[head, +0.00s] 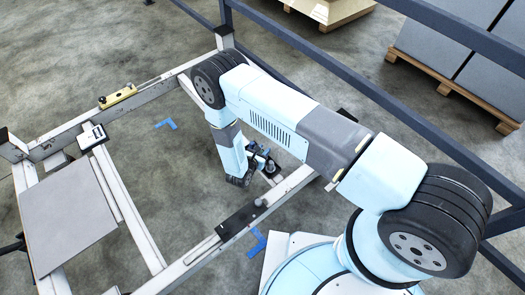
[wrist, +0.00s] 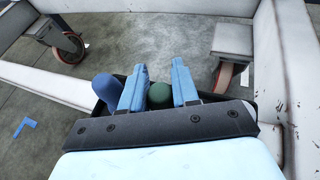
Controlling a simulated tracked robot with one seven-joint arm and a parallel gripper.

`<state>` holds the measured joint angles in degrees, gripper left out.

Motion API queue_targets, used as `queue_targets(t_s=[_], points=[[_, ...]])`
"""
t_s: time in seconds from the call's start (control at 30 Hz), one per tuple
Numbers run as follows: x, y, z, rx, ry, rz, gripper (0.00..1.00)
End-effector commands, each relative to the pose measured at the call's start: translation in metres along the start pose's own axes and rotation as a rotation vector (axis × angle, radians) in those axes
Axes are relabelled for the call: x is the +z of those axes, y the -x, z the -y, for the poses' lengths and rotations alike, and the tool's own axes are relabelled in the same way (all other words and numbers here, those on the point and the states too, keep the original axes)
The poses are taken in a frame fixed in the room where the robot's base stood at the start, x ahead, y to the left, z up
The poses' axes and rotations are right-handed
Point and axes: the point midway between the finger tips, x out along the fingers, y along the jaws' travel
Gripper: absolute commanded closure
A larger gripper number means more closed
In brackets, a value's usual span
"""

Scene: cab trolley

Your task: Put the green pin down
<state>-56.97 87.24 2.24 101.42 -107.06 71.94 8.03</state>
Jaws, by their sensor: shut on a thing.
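In the wrist view my gripper (wrist: 159,70) has its two blue fingers closed on the green pin (wrist: 160,95), whose rounded dark green top shows between them. A blue pin (wrist: 105,86) with a rounded top stands just left of the left finger. A dark holder shows in part around the pins, mostly hidden by my gripper's black plate. In the head view my gripper (head: 262,163) hangs low beside the trolley's light frame, and the green pin cannot be made out there. Whether the green pin's lower end touches anything is hidden.
The trolley frame (head: 145,245) has a grey panel (head: 68,215), a yellow level (head: 118,96) and a black block (head: 240,219) on its rails. Caster wheels (wrist: 70,45) show in the wrist view. A dark blue railing (head: 300,42) runs behind my arm.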

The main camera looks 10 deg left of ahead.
Motion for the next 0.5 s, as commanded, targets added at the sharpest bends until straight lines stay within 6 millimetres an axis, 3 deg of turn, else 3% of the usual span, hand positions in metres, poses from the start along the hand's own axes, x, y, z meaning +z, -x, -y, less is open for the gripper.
queue_targets(t_s=[0.07,0.1,0.33,0.5], points=[[-0.0006,-0.0002,0.0001,0.0,0.0,0.0,1.0],[-0.0009,-0.0003,0.0001,0.0,0.0,0.0,0.68],[-0.0008,-0.0002,0.0002,0.0,0.0,0.0,0.46],[-0.0008,-0.0002,0.0002,0.0,0.0,0.0,0.44]])
